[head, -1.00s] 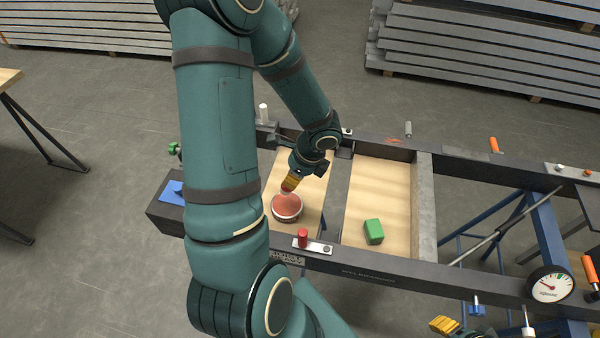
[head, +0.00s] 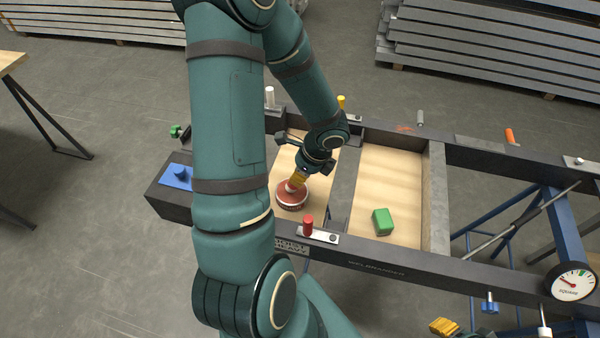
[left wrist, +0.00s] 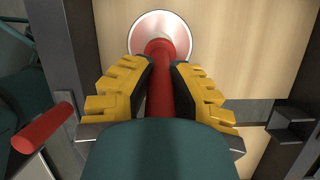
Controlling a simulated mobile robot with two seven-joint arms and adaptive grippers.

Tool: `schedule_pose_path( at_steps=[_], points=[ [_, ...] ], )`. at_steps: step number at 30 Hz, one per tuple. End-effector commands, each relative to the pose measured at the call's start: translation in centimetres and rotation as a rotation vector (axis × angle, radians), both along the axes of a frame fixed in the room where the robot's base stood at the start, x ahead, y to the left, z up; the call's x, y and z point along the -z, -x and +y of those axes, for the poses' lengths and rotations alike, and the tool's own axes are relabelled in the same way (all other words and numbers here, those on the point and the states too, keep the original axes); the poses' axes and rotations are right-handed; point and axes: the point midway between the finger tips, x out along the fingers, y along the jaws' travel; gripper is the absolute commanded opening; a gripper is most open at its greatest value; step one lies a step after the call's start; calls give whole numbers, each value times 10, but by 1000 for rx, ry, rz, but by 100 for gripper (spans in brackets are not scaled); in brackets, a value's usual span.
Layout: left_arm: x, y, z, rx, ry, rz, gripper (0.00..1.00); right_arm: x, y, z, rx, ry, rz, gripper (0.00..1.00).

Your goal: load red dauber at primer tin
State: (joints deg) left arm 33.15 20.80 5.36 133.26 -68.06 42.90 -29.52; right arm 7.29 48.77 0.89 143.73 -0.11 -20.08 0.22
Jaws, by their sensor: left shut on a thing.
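My left gripper (head: 298,179) points down over the primer tin (head: 292,203), a round tin with a pale rim and reddish inside, standing on the light wooden panel. Its yellow fingers (left wrist: 160,72) are shut on the red dauber (left wrist: 163,100) by its handle. In the left wrist view the dauber's far end reaches into the outline of the primer tin (left wrist: 165,20). Whether its tip touches the primer is hidden. My right gripper (head: 445,327) shows only as yellow fingers at the bottom edge; its opening is unclear.
A red peg (head: 308,226) stands on the dark front rail, close to the tin; it also shows in the left wrist view (left wrist: 42,126). A green block (head: 382,221) lies in the neighbouring bay. A grey crossbar (head: 346,190) divides the bays. A gauge (head: 573,282) is at right.

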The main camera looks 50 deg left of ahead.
Motion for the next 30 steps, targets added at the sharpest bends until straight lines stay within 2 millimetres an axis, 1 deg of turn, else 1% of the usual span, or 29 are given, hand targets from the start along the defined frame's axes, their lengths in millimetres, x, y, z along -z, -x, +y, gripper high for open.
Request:
schedule_pose_path(
  at_steps=[13,30],
  points=[
    [1,0,0,0,0,0,0,0,0,0,0,0,0,47],
    [7,0,0,0,0,0,0,6,0,0,0,0,0,47]
  ],
)
